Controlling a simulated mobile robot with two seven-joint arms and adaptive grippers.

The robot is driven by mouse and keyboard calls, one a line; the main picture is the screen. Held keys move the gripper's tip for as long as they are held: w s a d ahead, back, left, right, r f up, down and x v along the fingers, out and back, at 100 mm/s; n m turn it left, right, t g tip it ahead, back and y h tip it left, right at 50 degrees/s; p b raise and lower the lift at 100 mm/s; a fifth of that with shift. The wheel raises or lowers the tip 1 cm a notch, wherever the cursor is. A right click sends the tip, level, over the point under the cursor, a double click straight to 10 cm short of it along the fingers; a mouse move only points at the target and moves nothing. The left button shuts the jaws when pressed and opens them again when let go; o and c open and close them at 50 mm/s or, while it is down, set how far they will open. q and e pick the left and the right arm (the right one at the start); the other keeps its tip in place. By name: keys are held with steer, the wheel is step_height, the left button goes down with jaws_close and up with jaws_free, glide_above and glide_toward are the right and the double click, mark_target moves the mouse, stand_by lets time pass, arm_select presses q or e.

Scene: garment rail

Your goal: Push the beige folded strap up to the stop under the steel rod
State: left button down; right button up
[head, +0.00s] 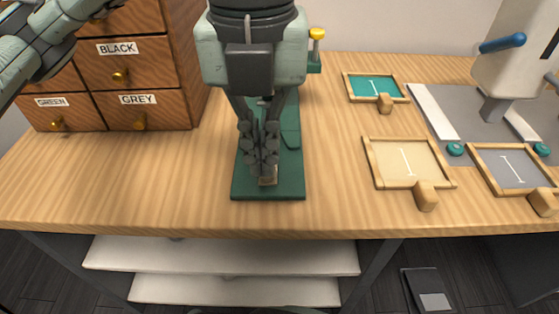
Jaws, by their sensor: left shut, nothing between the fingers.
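My left gripper (263,160) is shut and points down over a dark green base plate (288,186) on the table. A small beige-brown piece (267,180) shows just below its fingertips; it may be the folded strap, but most of it is hidden. I cannot tell if the fingertips touch it. The steel rod and the stop cannot be made out; the gripper covers the middle of the plate. My right gripper is not in view.
A wooden drawer cabinet (150,63) stands at left. A yellow knob (317,33) rises behind the plate. At right are a green tray (360,87), a beige tray (387,160), a grey tray (500,167) and a white machine with a blue lever (503,43). The front table strip is clear.

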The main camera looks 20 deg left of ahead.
mark_target(266, 190)
arm_select(q)
step_height(266, 190, down, 10)
steer(key=shift+s+a+r, duration=0.1)
steer(key=w, duration=0.3)
steer(key=shift+w+a+r+p, duration=0.1)
steer(key=shift+w+a+p, duration=0.1)
steer(key=shift+a+p, duration=0.15)
steer(key=shift+w+a, duration=0.15)
steer(key=shift+w, duration=0.2)
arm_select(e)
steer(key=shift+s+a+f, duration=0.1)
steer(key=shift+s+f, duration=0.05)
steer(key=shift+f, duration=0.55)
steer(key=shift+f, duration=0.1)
arm_select(q)
steer(key=shift+w+a+b, duration=0.1)
steer(key=shift+w+b, duration=0.25)
steer(key=shift+b, duration=0.05)
steer(key=w+b, duration=0.1)
steer(key=w+a+b, duration=0.1)
steer(key=w, duration=0.1)
steer(key=w+b, duration=0.1)
steer(key=w, duration=0.1)
steer(key=shift+w+a, duration=0.25)
steer(key=shift+w, duration=0.1)
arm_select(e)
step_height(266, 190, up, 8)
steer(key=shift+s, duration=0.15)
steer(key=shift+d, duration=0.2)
